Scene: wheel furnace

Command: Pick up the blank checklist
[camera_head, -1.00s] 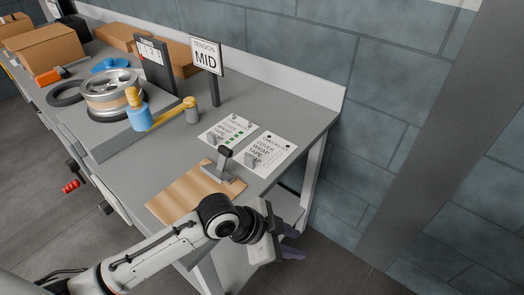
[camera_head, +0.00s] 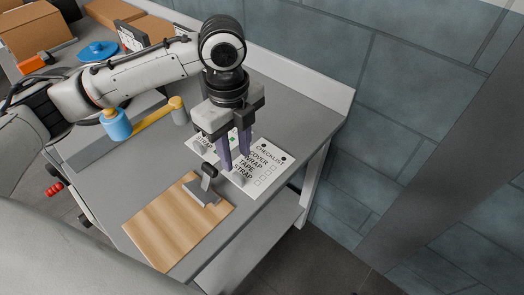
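The blank checklist (camera_head: 264,167) is a white sheet reading CHECKLIST, with empty boxes, lying flat on the grey table. A small grey tab (camera_head: 238,179) stands on its left side. A second checklist (camera_head: 200,145) with green marks lies to its left, partly hidden behind my gripper. My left gripper (camera_head: 235,163) points down over the left part of the blank checklist, near the tab. Its two purple fingers are apart with nothing visible between them. I cannot tell whether the tips touch the sheet. My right gripper is not in view.
A wooden clipboard (camera_head: 175,224) with a dark clip lies in front of the checklists at the table's edge. A blue and yellow crank (camera_head: 117,122) is at the left. Cardboard boxes (camera_head: 40,35) stand at the back left. A brick wall (camera_head: 420,130) lies behind.

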